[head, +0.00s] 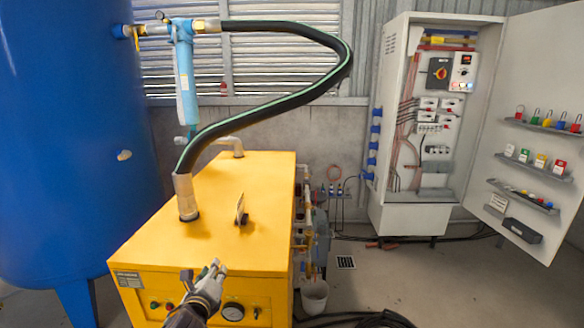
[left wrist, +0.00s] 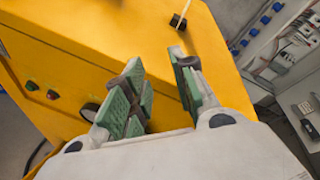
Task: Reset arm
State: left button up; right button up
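My left gripper (head: 202,270) is in front of the upper front edge of the yellow compressor cabinet (head: 215,240). In the left wrist view its two green-padded fingers (left wrist: 156,60) stand apart with nothing between them. The cabinet also fills much of that view (left wrist: 75,40). My right gripper is in neither view.
A small black fitting with a tag (head: 242,212) sits on the cabinet top. A thick black hose (head: 290,98) arches above it. A blue tank (head: 60,140) stands left. An open electrical cabinet (head: 410,200) stands right.

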pick_arm(q)
jog(key=s+f+n+g+h, duration=0.1)
jog(key=s+f+n+g, duration=0.6)
jog(key=s+n, duration=0.65)
jog(key=s+f+n+g, duration=0.5)
jog(key=s+f+n, duration=0.6)
jog(key=s, duration=0.4)
jog(key=s+f+g, duration=0.1)
jog(key=s+f, duration=0.2)
jog(key=f, duration=3)
jog(key=s+a+f, duration=0.2)
jog(key=s+f, duration=0.7)
jog(key=s, duration=0.2)
jog(key=s+a+f+g, duration=0.1)
jog(key=s+a+f, duration=0.1)
jog(key=s+f, duration=0.7)
jog(key=shift+s+f, duration=0.4)
jog(key=shift+s, duration=0.5)
